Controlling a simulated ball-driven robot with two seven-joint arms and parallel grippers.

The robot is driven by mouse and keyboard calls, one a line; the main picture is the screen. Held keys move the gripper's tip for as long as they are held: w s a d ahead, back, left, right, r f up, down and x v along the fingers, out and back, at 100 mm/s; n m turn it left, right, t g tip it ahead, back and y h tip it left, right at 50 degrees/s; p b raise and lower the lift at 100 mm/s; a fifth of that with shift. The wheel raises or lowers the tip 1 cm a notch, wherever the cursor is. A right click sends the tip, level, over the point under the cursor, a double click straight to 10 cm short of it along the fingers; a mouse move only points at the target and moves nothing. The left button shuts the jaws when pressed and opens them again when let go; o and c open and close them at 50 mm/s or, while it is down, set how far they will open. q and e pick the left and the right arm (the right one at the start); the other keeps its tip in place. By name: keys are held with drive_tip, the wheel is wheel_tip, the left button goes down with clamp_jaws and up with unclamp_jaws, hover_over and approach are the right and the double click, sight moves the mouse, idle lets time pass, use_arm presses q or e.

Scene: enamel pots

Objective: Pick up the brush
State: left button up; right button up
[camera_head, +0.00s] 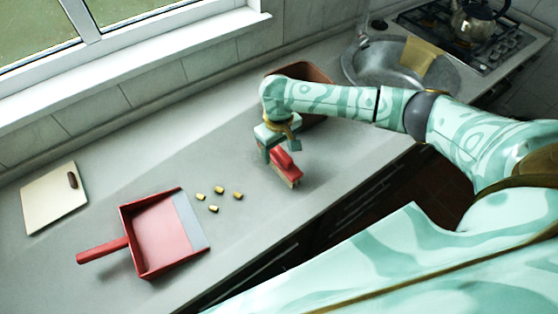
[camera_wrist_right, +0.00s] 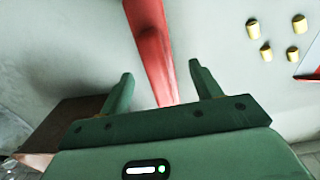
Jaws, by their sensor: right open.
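The red brush (camera_head: 284,163) with pale bristles lies on the grey counter, right of the middle of the head view. My right gripper (camera_head: 280,150) is right at the brush, with its fingers pointing down. In the right wrist view, the red brush (camera_wrist_right: 150,40) runs between the two open green fingers (camera_wrist_right: 160,75), with gaps on both sides. The part of the brush nearest the palm is hidden by the gripper. My left gripper is not in view.
A red dustpan (camera_head: 160,232) lies at the front left, with several small yellow pieces (camera_head: 220,189) between it and the brush. A cutting board (camera_head: 52,200) lies far left. A brown container (camera_head: 312,72) stands behind my right arm, near the sink (camera_head: 385,62).

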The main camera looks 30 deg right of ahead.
sight(279, 157)
wheel_tip(279, 157, down, 4)
drive_tip(key=shift+d+f+b, duration=0.15)
drive_tip(key=shift+b, duration=0.7)
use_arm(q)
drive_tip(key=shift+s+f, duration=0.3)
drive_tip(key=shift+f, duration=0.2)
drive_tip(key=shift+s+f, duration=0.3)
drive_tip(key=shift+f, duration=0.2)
use_arm(e)
drive_tip(key=c, duration=1.1)
drive_tip(key=shift+r, duration=0.2)
